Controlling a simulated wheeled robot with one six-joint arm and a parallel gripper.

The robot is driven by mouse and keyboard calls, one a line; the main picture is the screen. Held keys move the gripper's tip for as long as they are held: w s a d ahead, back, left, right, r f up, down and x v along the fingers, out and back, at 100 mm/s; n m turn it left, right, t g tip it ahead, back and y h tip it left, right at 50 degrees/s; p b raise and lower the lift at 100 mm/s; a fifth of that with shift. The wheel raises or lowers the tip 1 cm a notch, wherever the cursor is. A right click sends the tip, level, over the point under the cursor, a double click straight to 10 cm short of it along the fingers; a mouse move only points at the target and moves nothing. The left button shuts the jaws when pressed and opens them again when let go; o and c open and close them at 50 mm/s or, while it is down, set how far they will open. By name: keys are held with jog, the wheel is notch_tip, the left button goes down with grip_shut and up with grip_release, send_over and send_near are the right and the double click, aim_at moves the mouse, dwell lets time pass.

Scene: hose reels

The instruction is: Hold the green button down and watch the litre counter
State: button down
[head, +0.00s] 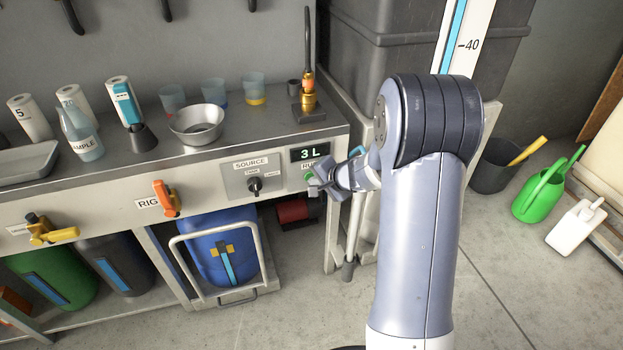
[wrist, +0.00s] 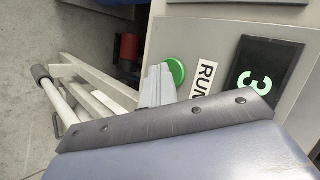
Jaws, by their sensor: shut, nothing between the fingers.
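The green button (wrist: 176,71) sits on the grey panel beside the RUN label (wrist: 205,75). In the head view the button (head: 310,176) is partly covered by my gripper (head: 318,184). My gripper is shut and empty, and its fingertips (wrist: 160,80) are at the button's edge in the wrist view. I cannot tell whether they press it. The litre counter (head: 310,153) above the button reads 3 L in lit green characters. The wrist view shows the counter (wrist: 262,80) turned on its side, with the 3 visible.
A SOURCE knob (head: 254,184) is on the panel left of the button. An orange valve handle (head: 166,198) and a yellow one (head: 50,231) are further left. A blue container (head: 222,248) stands below. A brass nozzle (head: 309,95) stands on the bench above.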

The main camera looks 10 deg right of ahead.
dwell(0.8)
jog(key=shift+s+b, duration=0.75)
jog(key=shift+s, duration=0.2)
jog(key=s+b, duration=0.2)
jog(key=s, duration=0.3)
jog(key=shift+d+b, duration=0.25)
jog(key=shift+b, duration=0.15)
jog(key=p, duration=0.2)
jog(key=w+p, duration=0.1)
jog(key=p, duration=0.1)
jog(key=shift+w+r, duration=0.2)
jog(key=shift+w, duration=0.05)
